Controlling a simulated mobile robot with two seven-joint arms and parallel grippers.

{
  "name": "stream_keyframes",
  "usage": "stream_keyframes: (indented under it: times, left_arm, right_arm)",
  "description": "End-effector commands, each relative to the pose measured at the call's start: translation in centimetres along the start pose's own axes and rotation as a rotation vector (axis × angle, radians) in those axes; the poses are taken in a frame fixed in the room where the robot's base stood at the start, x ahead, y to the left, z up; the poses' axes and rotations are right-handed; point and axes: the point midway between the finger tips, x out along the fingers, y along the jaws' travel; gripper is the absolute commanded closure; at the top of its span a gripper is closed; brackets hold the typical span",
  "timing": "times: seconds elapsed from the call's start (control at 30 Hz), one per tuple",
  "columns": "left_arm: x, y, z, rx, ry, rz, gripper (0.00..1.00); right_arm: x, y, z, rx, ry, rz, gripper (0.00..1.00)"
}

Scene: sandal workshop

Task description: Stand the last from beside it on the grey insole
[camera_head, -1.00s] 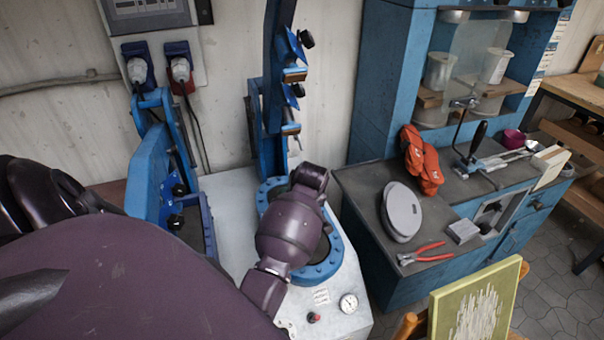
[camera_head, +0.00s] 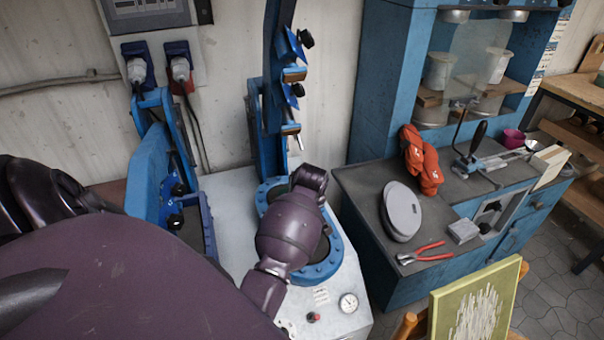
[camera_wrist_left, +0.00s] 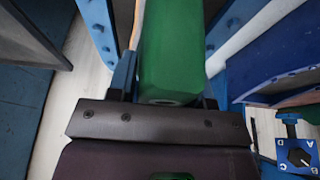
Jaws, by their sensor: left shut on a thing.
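In the left wrist view my left gripper (camera_wrist_left: 168,72) is shut on a green last (camera_wrist_left: 178,50). One finger is on each side of it, and the last runs up out of the top of the picture. The head view does not show this gripper or the last; my purple arm links fill its lower left and middle. My right gripper is not in view.
A blue ring-shaped fixture (camera_head: 325,268) sits on a pale machine top (camera_head: 236,196), partly behind my arm. A blue cabinet bench (camera_head: 352,184) on the right holds a grey oval object (camera_head: 402,209), red-handled pliers (camera_head: 424,252) and orange gloves (camera_head: 422,160). A green board (camera_head: 474,303) stands in front.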

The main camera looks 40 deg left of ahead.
Motion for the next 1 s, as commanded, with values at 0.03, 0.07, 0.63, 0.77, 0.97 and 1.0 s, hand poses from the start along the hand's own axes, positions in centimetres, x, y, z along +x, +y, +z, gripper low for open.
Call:
stream_keyframes:
  times: [0.03, 0.07, 0.63, 0.77, 0.97, 1.0]
  left_arm:
    - [0.0, 0.0, 0.0, 0.0, 0.002, 0.001, 0.78]
    - [0.0, 0.0, 0.0, 0.0, 0.002, 0.001, 0.78]
    - [0.1, 0.0, 0.1, 0.0, -0.001, -0.001, 0.24]
    - [-0.7, 0.1, 0.0, 0.0, 0.001, 0.002, 0.24]
    - [-3.9, 0.1, 0.1, -0.001, 0.002, 0.003, 0.24]
    - [-4.7, 0.1, 0.0, 0.0, 0.003, 0.004, 0.24]
  right_arm:
    - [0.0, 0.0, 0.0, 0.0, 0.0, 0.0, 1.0]
    - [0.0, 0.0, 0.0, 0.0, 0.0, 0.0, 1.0]
    - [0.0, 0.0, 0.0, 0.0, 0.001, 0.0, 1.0]
    - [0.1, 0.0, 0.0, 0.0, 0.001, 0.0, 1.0]
    - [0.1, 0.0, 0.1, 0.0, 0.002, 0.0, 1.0]
    - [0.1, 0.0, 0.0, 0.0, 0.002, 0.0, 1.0]
